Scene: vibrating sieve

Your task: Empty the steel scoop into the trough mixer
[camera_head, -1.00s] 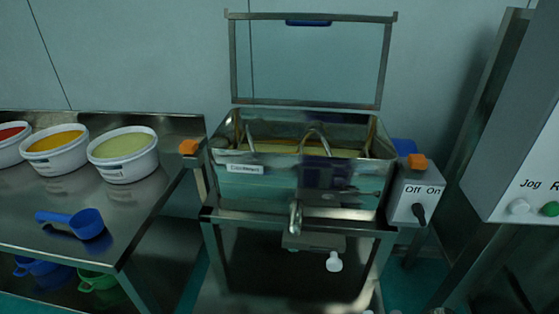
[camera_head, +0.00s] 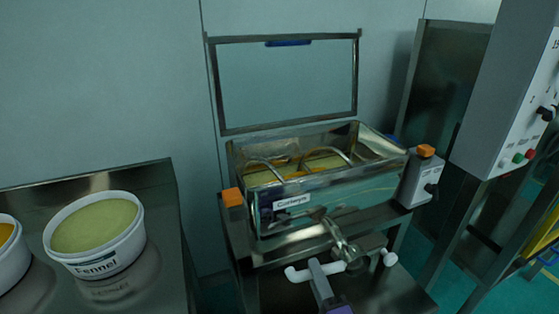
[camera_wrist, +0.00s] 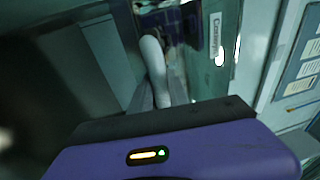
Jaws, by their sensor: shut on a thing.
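The trough mixer (camera_head: 340,197) is an open rectangular steel trough with curved steel bars inside, over orange-yellow contents. Its clear lid (camera_head: 290,85) stands raised behind it. My gripper (camera_head: 318,267) is low in front of the mixer, shut on a white handle (camera_head: 297,274) that lies nearly level in the head view. The handle (camera_wrist: 153,62) shows between my gripper's fingers (camera_wrist: 160,95) in the wrist view.
A steel table (camera_head: 165,255) on the left bears a white tub of green powder (camera_head: 95,232) labelled Fennel and another tub (camera_head: 8,255). Orange-topped posts flank the trough. A grey control cabinet (camera_head: 500,90) stands right.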

